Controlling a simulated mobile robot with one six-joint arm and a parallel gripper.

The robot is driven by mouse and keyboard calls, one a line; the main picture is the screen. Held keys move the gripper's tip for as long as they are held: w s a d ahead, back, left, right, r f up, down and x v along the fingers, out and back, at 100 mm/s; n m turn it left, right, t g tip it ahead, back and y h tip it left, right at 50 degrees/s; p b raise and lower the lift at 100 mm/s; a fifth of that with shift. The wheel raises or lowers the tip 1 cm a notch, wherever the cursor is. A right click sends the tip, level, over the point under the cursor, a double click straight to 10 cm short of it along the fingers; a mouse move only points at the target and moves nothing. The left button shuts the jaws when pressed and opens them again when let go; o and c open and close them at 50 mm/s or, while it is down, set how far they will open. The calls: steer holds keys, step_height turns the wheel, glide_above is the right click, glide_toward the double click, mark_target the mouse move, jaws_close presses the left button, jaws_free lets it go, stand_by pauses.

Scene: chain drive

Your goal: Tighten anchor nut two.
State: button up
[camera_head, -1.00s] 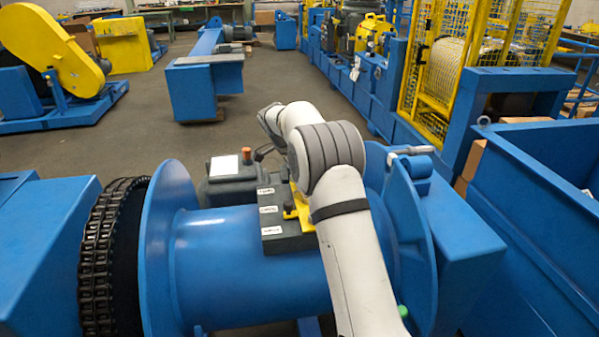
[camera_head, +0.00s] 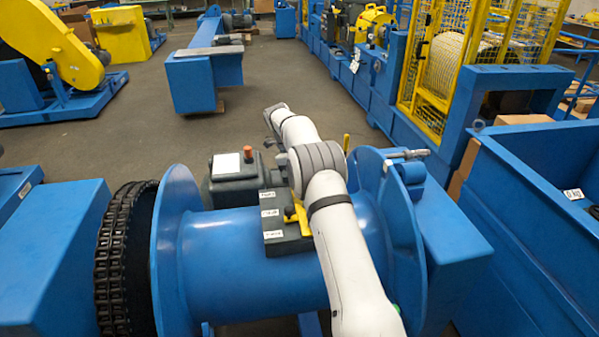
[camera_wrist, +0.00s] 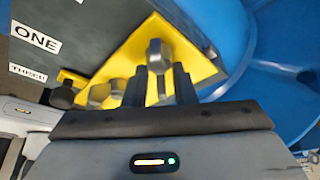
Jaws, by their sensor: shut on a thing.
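In the wrist view my gripper (camera_wrist: 160,82) has its two dark fingers closed on a grey, rounded nut-like head (camera_wrist: 155,50) above a yellow bracket (camera_wrist: 195,62). I cannot tell which numbered nut this is. Several more grey, nut-like pieces (camera_wrist: 98,95) stand to the left along the bracket. A dark box with white labels (camera_wrist: 50,62) lies beside it; "ONE" and "THREE" are readable. In the head view the labelled box (camera_head: 285,238) sits on a blue drum (camera_head: 235,265), with the yellow bracket (camera_head: 300,216) partly behind my arm. My gripper is hidden there.
A black chain (camera_head: 120,255) wraps the wheel left of the drum. A grey box with an orange knob (camera_head: 235,182) stands behind the drum. The blue drum flange (camera_head: 405,235) is close on the right, with a blue bin (camera_head: 530,215) beyond. Open floor lies behind.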

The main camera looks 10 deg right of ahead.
steer(key=m+p, duration=0.1)
steer(key=m+y+p, duration=0.1)
steer(key=m, duration=0.1)
steer(key=shift+w+r+m+g+p, duration=0.1)
steer(key=shift+r+m+g+p, duration=0.2)
steer(key=shift+g, duration=0.1)
steer(key=shift+f+m+y+p, duration=0.1)
steer(key=shift+m+y+p, duration=0.75)
steer(key=shift+m, duration=0.85)
steer(key=o, duration=0.6)
steer(key=shift+o, duration=0.3)
steer(key=shift+f, duration=0.1)
step_height(320, 180, up, 10)
steer(key=shift+p, duration=0.35)
